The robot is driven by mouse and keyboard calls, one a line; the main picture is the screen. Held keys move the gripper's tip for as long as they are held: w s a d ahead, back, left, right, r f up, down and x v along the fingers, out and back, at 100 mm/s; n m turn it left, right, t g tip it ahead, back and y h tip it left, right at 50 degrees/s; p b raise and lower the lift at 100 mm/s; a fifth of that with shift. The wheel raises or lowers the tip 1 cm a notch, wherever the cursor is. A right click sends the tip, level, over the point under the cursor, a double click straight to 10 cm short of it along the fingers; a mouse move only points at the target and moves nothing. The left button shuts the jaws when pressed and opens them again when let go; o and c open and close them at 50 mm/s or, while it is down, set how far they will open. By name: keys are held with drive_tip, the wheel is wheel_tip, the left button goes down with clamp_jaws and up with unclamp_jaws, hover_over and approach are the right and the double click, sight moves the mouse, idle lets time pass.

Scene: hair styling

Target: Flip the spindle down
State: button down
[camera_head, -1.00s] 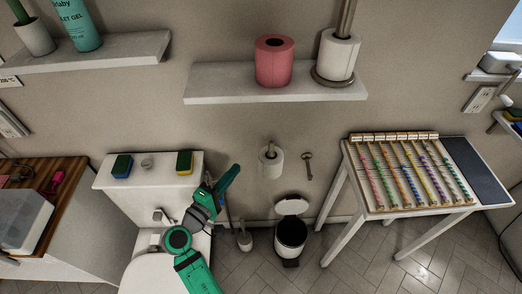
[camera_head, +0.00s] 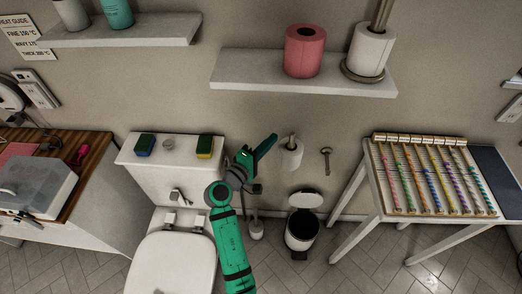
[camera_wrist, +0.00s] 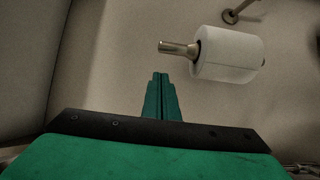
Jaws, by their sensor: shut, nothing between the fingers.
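The metal spindle (camera_head: 292,139) sticks up out of the top of a white toilet roll (camera_head: 291,157) on the wall. In the wrist view the spindle end (camera_wrist: 178,47) points left out of the roll (camera_wrist: 230,54). My gripper (camera_head: 273,138) is just left of the spindle in the head view. In the wrist view my gripper (camera_wrist: 161,76) is shut and empty, its fingertips a little below the spindle end. A visible gap separates them in that view. The spindle's far end and its wall fixing are mostly hidden.
A metal wall fitting (camera_head: 326,160) is right of the roll. A shelf (camera_head: 240,87) with a pink roll is above. The toilet tank (camera_head: 170,185) is at left, a small bin (camera_head: 302,232) below, and a table (camera_head: 380,214) with colored rods at right.

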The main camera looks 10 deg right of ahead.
drive_tip(key=shift+s+d, duration=0.2)
drive_tip(key=shift+d, duration=1.8)
